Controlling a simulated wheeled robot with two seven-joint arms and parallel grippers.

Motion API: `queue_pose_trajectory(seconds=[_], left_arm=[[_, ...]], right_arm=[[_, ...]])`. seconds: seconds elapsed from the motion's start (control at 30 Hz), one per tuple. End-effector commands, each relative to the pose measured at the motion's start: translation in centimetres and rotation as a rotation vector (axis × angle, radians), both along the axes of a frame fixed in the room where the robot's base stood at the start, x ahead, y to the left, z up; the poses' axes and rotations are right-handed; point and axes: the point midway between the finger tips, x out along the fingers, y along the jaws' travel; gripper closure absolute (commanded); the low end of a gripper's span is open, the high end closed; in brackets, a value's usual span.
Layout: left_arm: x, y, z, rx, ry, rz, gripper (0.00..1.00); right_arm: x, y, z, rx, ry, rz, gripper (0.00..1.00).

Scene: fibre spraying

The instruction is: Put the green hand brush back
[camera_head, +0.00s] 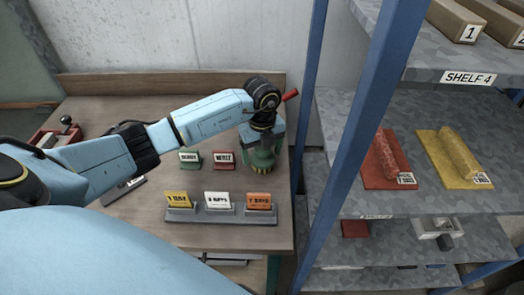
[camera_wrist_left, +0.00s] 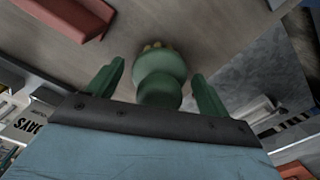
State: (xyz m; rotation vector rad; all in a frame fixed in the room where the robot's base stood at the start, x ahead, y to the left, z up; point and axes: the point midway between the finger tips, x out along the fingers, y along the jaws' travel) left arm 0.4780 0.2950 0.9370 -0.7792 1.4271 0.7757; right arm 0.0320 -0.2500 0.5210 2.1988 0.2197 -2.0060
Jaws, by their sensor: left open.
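The green hand brush (camera_head: 262,158) stands on the wooden table's right part, below my left gripper (camera_head: 262,142). In the left wrist view the brush (camera_wrist_left: 160,75) shows as rounded green parts with a little yellow at the far end. The left gripper's green fingers (camera_wrist_left: 158,82) are open, one on each side of the brush. My right gripper is out of view.
A grey rack (camera_head: 220,216) with yellow, white and orange day cards stands in front of the brush. A blue shelf post (camera_head: 365,125) and shelves with red and yellow pieces are right.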

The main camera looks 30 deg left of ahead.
Motion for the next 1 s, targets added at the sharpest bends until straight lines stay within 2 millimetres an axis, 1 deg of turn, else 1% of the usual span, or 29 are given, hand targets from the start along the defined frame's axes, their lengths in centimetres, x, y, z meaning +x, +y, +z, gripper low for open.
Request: queue_pose_trajectory(seconds=[0.07,0.17,0.27,0.5,0.6,0.7,0.83,1.0], left_arm=[[0.0,0.0,0.2,0.0,0.0,0.0,0.2],[0.1,0.0,1.0,0.0,-0.002,0.0,0.2],[0.1,0.0,2.6,0.0,-0.005,-0.001,0.2],[0.1,0.0,7.9,0.0,-0.006,-0.001,0.2],[0.1,0.1,9.7,0.001,-0.004,0.0,0.2],[0.1,0.0,11.1,0.0,-0.004,0.0,0.2],[0.0,0.0,12.1,-0.001,-0.001,0.0,0.2],[0.0,0.0,12.4,-0.001,0.001,0.0,0.2]], right_arm=[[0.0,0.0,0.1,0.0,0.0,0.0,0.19],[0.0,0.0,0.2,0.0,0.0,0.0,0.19],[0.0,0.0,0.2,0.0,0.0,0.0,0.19],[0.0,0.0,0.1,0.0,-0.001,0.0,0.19],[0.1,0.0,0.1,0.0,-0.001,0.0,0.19],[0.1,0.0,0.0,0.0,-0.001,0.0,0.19],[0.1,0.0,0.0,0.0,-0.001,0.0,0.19],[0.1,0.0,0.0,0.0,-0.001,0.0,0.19]])
